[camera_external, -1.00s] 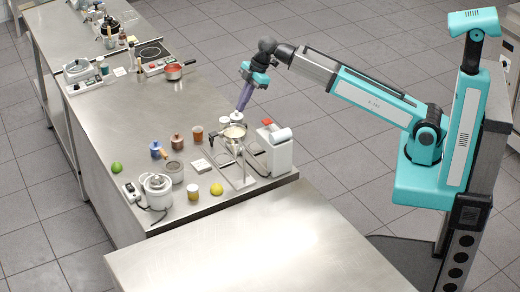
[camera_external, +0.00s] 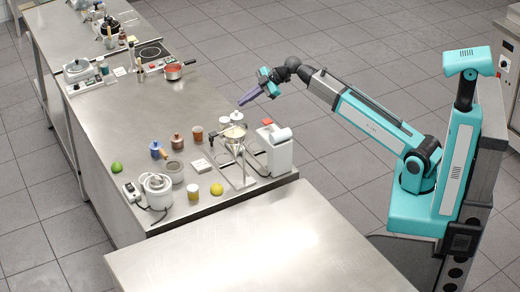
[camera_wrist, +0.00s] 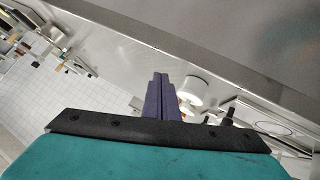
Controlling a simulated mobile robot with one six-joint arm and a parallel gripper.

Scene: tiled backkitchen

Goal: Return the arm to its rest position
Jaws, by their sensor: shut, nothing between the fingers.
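My arm reaches from the teal body at the right of the external view towards the steel counter. My gripper (camera_external: 241,104) is shut and empty. Its purple fingers point down and to the left, above the counter's right edge and clear of the things below. In the wrist view my gripper (camera_wrist: 160,80) shows as two purple fingers pressed together with nothing between them.
Below and near my gripper stand a funnel on a stand (camera_external: 234,132), white-lidded jars (camera_external: 236,116) and a white dispenser (camera_external: 276,148). The steel counter (camera_external: 120,110) holds a lime (camera_external: 116,168), a lemon (camera_external: 217,189) and a red pan (camera_external: 173,72). The floor behind the counter is free.

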